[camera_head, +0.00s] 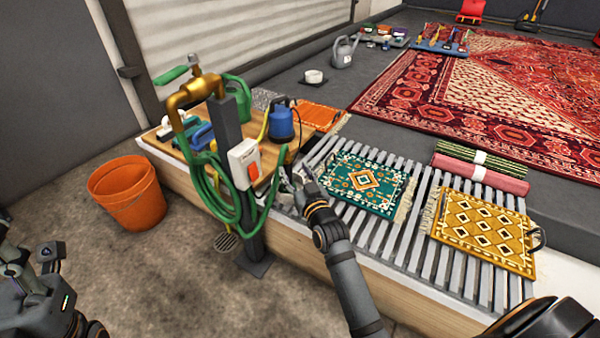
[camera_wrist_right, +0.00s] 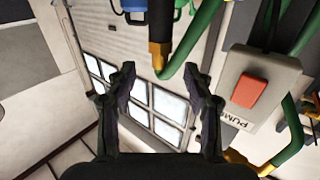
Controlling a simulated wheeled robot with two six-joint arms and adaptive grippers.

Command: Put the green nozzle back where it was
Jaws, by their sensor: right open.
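A green hose (camera_head: 222,205) hangs in loops on the dark standpipe post (camera_head: 256,215). In the right wrist view a bend of green hose (camera_wrist_right: 190,50) meets a brass-coloured fitting with a black part (camera_wrist_right: 160,28), just beyond my fingertips. I cannot tell whether this is the green nozzle; no other part is clearly it. My right gripper (camera_head: 292,180) is open and empty, right of the post near the hose; its spread fingers show in the wrist view (camera_wrist_right: 160,85). Parts of my left arm show at the lower left, its jaws unclear.
A switch box (camera_head: 243,163) with a red button is on the post, close right in the wrist view (camera_wrist_right: 262,88). Small rugs (camera_head: 365,183) lie on slats; an orange bucket (camera_head: 127,192) is left.

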